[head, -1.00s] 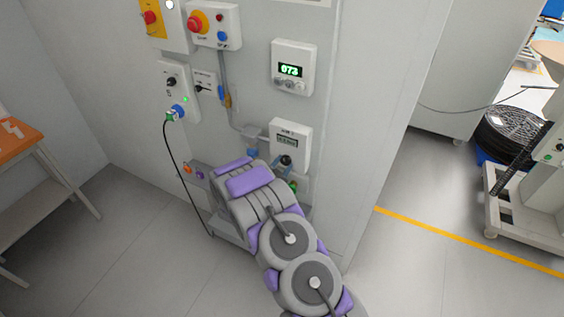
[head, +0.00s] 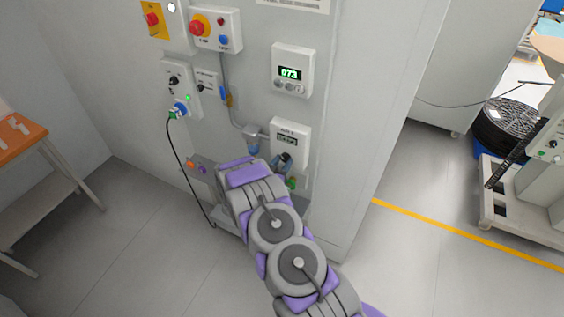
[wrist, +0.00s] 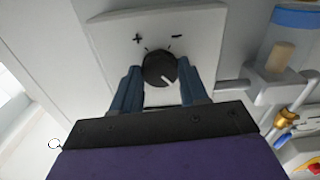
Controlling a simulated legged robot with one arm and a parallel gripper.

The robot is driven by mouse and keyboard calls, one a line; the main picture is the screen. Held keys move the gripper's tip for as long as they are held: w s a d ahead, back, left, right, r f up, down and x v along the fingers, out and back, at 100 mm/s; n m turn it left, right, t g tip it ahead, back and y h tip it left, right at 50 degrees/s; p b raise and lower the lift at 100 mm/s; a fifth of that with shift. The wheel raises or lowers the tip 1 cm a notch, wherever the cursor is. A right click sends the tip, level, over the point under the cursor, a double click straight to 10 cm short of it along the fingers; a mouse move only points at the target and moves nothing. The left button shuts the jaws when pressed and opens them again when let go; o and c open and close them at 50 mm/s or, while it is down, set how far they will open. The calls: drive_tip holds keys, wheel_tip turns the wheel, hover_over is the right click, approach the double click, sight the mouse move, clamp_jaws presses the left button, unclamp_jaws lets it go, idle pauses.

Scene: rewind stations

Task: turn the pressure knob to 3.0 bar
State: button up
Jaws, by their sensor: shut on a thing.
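The pressure knob (wrist: 160,68) is round and black, on a white panel (wrist: 205,30) marked plus and minus. Its white pointer line points down and slightly right in the wrist view. My gripper (wrist: 161,78) has its two blue fingers on either side of the knob, shut on it. In the head view the white pressure unit (head: 290,134) has a small display (head: 287,139) whose digits are too small to read. The knob's area below that display is partly hidden by my gripper and arm.
A white box with a green display (head: 291,73) reading 073 is above the pressure unit. A box with a red button (head: 199,25) and a socket panel with a black cable (head: 182,165) are to the left. A clear cylinder with a blue cap (wrist: 291,38) is beside the knob panel.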

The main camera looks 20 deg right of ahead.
drive_tip(key=shift+w, duration=0.1)
drive_tip(key=o, duration=1.1)
drive_tip(key=shift+c, duration=0.2)
drive_tip(key=shift+a, duration=0.15)
drive_tip(key=p+v, duration=0.1)
drive_tip(key=v, duration=1.6)
drive_tip(key=shift+a+f, duration=0.1)
